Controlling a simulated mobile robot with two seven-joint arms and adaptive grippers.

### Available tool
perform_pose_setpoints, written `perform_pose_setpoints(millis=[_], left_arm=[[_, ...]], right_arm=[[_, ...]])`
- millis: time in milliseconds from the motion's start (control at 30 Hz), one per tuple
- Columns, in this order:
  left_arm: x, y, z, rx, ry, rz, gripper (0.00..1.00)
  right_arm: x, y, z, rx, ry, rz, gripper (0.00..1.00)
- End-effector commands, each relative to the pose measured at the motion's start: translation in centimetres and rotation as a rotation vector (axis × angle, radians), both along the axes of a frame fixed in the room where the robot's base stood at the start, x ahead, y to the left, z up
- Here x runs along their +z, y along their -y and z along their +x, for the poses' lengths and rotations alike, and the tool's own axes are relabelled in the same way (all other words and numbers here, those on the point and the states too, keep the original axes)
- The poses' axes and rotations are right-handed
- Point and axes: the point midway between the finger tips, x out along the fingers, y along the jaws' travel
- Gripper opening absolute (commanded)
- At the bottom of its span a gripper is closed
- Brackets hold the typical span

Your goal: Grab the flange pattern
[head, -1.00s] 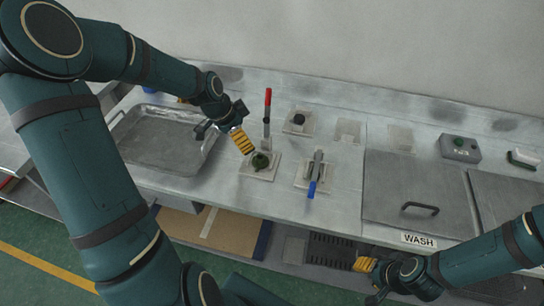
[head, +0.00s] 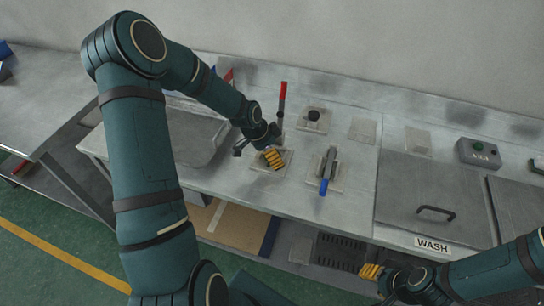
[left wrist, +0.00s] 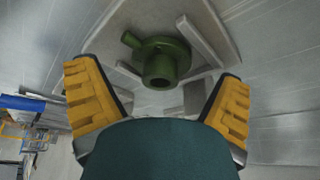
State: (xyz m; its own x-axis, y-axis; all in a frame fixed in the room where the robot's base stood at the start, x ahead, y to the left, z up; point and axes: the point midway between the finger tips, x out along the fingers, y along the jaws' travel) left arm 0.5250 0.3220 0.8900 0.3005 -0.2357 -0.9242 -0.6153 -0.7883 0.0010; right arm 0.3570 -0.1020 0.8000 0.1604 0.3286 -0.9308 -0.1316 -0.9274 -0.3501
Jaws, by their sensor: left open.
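The green flange pattern (left wrist: 160,62) sits on a pale square fixture plate (left wrist: 205,38) in the left wrist view, with a round central boss and a small side stub. My left gripper (left wrist: 158,100) is open, its two yellow-padded fingers on either side below the pattern in the picture, apart from it. In the head view my left gripper (head: 273,159) hangs over the fixture and hides the pattern. My right gripper (head: 371,271) is at the lower right in front of the bench, away from the fixture; its finger opening is not clear.
A red-handled clamp (head: 282,105) stands just behind my left gripper. A blue-handled clamp (head: 325,180) is to the right. A metal tray (head: 190,145) lies left. The lidded wash station (head: 415,195) and a control box (head: 479,152) are at right.

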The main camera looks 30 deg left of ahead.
Motion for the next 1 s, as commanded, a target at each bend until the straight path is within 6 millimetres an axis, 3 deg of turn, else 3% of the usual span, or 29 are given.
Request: perform_pose_setpoints(millis=[267, 467, 967, 1000], left_arm=[[-0.30, 0.07, 0.14, 0.000, 0.001, 0.000, 0.94], [-0.29, 0.07, 0.12, 0.001, 0.000, 0.000, 0.29], [-0.30, 0.08, 0.05, 0.001, -0.002, 0.000, 0.24], [-0.11, 0.07, 0.06, 0.001, -0.002, 0.000, 0.19]], right_arm=[[-0.02, -0.01, -0.04, 0.000, -0.001, 0.000, 0.47], [-0.02, -0.01, -0.03, 0.000, -0.001, 0.000, 0.47], [-0.02, 0.00, -0.01, 0.000, 0.000, 0.000, 0.47], [0.01, 0.00, 0.00, 0.000, 0.000, 0.000, 0.47]])
